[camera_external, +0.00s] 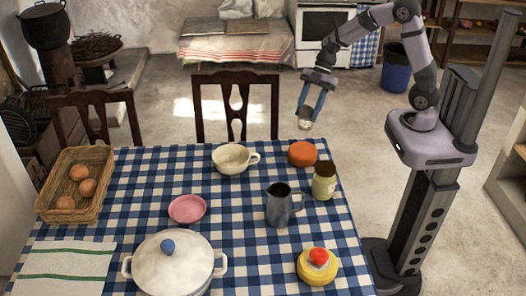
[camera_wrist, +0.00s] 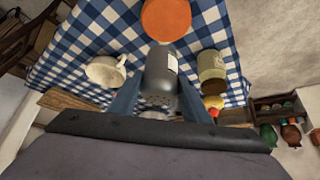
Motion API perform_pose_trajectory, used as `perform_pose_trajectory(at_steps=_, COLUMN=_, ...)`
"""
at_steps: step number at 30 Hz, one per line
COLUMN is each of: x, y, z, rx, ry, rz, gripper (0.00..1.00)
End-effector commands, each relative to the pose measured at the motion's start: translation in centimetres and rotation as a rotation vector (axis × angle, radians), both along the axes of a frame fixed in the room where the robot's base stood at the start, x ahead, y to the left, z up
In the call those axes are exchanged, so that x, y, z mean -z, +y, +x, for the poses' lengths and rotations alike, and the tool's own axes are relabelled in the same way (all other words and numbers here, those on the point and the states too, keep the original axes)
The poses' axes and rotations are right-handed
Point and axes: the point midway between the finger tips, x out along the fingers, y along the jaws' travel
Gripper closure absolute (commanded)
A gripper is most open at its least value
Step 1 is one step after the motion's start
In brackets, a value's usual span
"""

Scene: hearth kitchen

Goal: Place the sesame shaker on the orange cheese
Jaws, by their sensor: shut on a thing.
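My gripper (camera_external: 312,103) is shut on a grey shaker with a pale label, which I take as the sesame shaker (camera_wrist: 161,72). Its end with small holes faces my wrist camera. In the external view only a small pale part of the shaker (camera_external: 305,124) shows between the fingers. It is held in the air beyond the table's far edge. The orange cheese (camera_external: 302,153) is a flat round disc on the far right of the checked tablecloth. In the wrist view the cheese (camera_wrist: 166,20) lies past the shaker's far end, with nothing seen on it.
A lidded jar (camera_external: 323,181) stands just in front of the cheese, and a cream cup (camera_external: 234,158) sits to its left. A grey pitcher (camera_external: 279,207) and a yellow round item with a red top (camera_external: 317,264) are nearer. A chair (camera_external: 236,105) stands behind the table.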

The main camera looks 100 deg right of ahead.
Motion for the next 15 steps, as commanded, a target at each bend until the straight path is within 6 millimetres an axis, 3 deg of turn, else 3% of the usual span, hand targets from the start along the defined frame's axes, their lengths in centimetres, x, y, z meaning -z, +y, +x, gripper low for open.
perform_pose_trajectory(at_steps=5, x=0.6, y=0.0, z=-0.1, rx=0.001, ry=0.001, rz=0.001, gripper=0.82)
perform_pose_trajectory(at_steps=15, x=5.2, y=0.0, z=-0.1, rx=0.001, ry=0.004, rz=0.002, gripper=0.82)
